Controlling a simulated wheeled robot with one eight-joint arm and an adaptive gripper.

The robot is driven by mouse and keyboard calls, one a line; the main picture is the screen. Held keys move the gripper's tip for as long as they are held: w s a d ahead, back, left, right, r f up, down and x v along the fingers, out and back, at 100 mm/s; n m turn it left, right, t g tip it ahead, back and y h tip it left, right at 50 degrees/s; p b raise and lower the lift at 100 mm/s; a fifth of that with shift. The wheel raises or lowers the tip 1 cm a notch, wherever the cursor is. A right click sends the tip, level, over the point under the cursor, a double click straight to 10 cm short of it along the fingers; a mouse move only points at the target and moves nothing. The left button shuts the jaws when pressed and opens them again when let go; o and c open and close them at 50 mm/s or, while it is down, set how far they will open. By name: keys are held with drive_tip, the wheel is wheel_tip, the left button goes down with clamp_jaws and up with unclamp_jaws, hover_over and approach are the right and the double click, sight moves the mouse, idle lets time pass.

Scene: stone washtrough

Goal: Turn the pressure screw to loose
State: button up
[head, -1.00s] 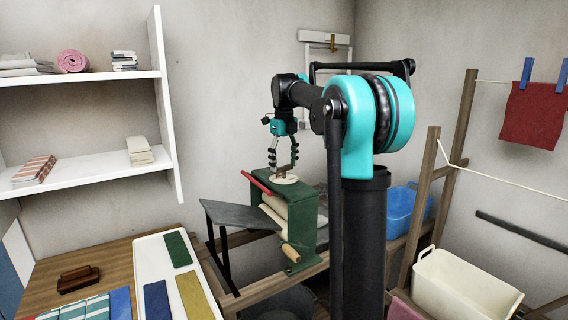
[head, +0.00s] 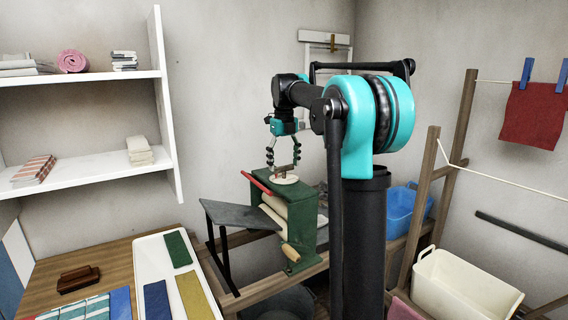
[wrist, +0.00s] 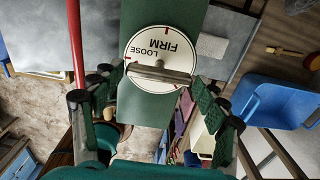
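The pressure screw (wrist: 161,74) is a bar handle on a round white dial (wrist: 146,45), on top of a green wringer (head: 268,179). In the wrist view the dial reads LOOSE and FIRM, with short red marks at its edge. The bar lies across the dial, its left end near the LOOSE side. In the head view the dial also shows (head: 285,179). My gripper (wrist: 158,82) is above the dial with its fingers spread, one near each end of the bar. It looks open; contact with the bar ends is hard to tell.
A red lever (head: 257,183) and a grey board (head: 240,214) adjoin the wringer. A blue tub (head: 403,212) stands behind right, and a cream basket (head: 462,293) at the front right. A wooden drying rack (head: 420,205) is at right.

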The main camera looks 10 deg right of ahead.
drive_tip(key=shift+o, duration=1.1)
wheel_tip(320, 180, up, 12)
